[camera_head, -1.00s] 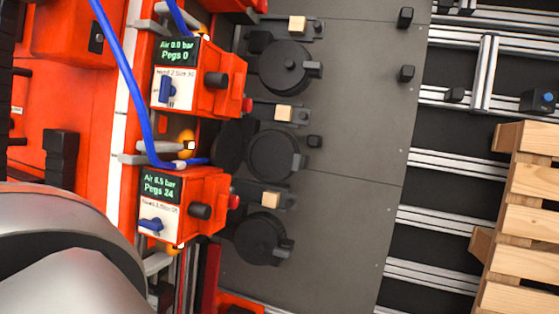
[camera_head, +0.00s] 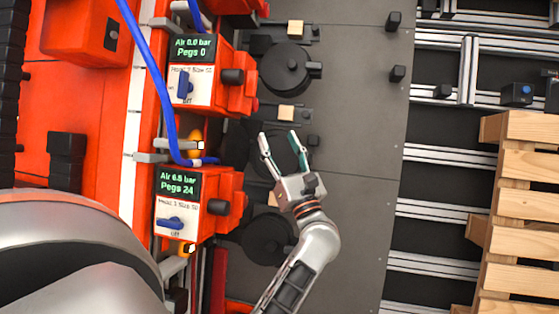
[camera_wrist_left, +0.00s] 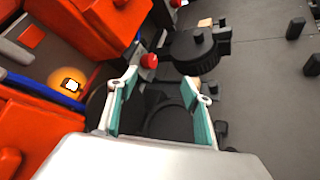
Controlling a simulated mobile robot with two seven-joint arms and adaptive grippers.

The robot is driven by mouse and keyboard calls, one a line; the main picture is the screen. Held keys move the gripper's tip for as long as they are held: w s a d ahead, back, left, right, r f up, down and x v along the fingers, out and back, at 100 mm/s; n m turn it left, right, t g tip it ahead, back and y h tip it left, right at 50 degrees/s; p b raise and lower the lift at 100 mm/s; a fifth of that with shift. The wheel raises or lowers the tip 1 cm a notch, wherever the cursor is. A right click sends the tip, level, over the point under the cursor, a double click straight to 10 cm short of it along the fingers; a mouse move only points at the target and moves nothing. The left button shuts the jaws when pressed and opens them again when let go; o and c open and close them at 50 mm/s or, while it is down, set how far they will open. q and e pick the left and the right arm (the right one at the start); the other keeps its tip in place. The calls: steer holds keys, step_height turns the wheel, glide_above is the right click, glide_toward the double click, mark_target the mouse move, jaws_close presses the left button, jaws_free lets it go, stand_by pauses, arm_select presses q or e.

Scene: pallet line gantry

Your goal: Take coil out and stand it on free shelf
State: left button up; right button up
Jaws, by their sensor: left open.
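No coil can be told for sure. Several round black parts stand in a column on the dark plate: an upper disc (camera_head: 285,68), a middle one partly hidden behind my gripper, and a lower one (camera_head: 266,240). In the left wrist view the upper disc (camera_wrist_left: 190,46) has a ribbed rim, and a flat dark round part (camera_wrist_left: 168,123) shows between my fingers. My left gripper (camera_head: 279,135) is open and empty, over the middle part; whether it touches is unclear. Its spread fingers show in the wrist view (camera_wrist_left: 158,78). My right gripper is not in view.
Orange peg units stand left of the discs: an upper one reading "Air 0.0 bar, Pegs 0" (camera_head: 191,48) and a lower one reading "Pegs 24" (camera_head: 177,185). A blue hose (camera_head: 159,75) runs beside them. A wooden pallet (camera_head: 515,220) is at right. The dark plate (camera_head: 350,150) is largely clear.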

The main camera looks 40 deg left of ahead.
arm_select(q)
steer(key=a+f+n+g+h, duration=0.25)
steer(key=a+n+g, duration=0.3)
steer(key=n, duration=0.55)
steer(key=n+h+b, duration=0.2)
steer(key=n+h, duration=0.5)
glide_toward(277, 156)
steer(key=a, duration=0.1)
steer(key=x, duration=0.7)
steer(key=shift+w+a+f, duration=0.15)
steer(key=shift+w+f, duration=0.1)
steer(key=shift+f, duration=0.2)
steer(key=shift+r, duration=0.1)
steer(key=c, duration=1.1)
